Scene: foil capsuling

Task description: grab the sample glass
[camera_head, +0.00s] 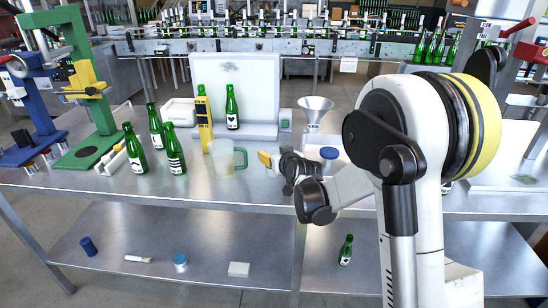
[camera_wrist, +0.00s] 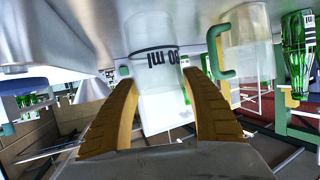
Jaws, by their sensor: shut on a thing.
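The sample glass (camera_wrist: 157,62) is a clear cylinder with dark volume lettering, upside down in the wrist view. My gripper (camera_wrist: 160,88) has its two yellow fingers shut on the sides of this glass. In the head view my gripper (camera_head: 267,159) is low over the front of the steel table, just right of a clear jug with a green handle (camera_head: 226,164). I cannot make out the sample glass in the head view. The jug also shows beside the glass in the wrist view (camera_wrist: 246,55).
Several green bottles (camera_head: 136,150) stand left of the jug. A yellow level-like tool (camera_head: 204,122) stands behind it, near a white panel (camera_head: 255,85). The table's front edge is close.

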